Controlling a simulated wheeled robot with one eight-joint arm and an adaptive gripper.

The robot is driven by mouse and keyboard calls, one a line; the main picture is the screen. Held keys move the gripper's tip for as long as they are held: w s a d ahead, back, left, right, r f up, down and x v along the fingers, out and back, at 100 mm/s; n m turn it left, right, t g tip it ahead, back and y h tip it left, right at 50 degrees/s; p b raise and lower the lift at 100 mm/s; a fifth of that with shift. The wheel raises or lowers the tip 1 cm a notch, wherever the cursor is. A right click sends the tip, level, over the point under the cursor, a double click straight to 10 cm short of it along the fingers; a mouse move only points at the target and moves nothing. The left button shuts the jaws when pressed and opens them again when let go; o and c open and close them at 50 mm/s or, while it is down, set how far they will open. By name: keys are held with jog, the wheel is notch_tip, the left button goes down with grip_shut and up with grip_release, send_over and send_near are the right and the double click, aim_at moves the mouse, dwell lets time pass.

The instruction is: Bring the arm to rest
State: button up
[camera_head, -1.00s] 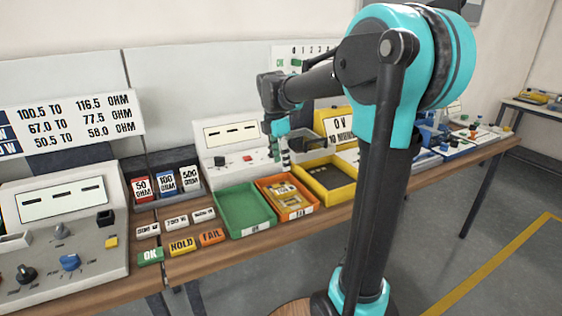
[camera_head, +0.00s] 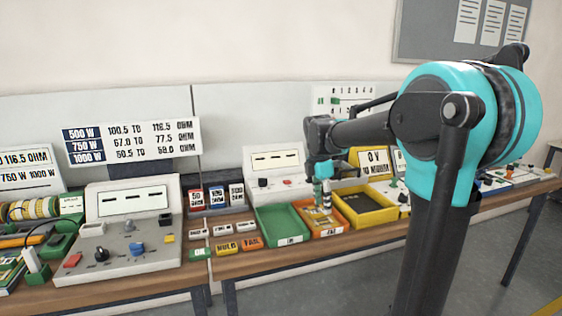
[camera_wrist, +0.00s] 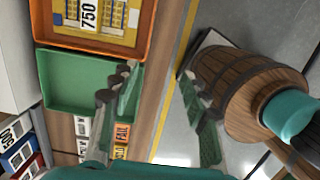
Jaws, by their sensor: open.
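My gripper (camera_head: 322,186) hangs from my arm over the trays on the workbench in the head view. In the wrist view my gripper (camera_wrist: 160,110) has its two green-grey fingers spread wide apart with nothing between them. Below it are the green tray (camera_wrist: 62,85), which is empty, and the orange tray (camera_wrist: 145,45). The orange tray (camera_head: 331,234) holds a yellow mesh piece (camera_wrist: 108,22) with a 750 label. In the head view my gripper partly hides that piece.
A black-lined yellow tray (camera_head: 398,207) stands right of the orange one. OK, HOLD and FAIL blocks lie left of the green tray (camera_head: 299,237). A meter console (camera_head: 130,250) stands farther left. The wrist view shows open floor (camera_wrist: 190,140) beyond the bench edge.

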jog(key=s+d+f+m+t, duration=0.2)
jog(key=s+f+m, duration=0.7)
jog(key=s+m, duration=0.1)
jog(key=s+d+f+m+t+y, duration=0.1)
jog(key=s+d+f+m, duration=0.2)
jog(key=s+f+m, duration=0.6)
jog(key=s+m, duration=0.2)
jog(key=shift+s+d+f+t, duration=0.2)
jog(key=shift+s+d+t, duration=0.1)
jog(key=shift+s+t, duration=0.1)
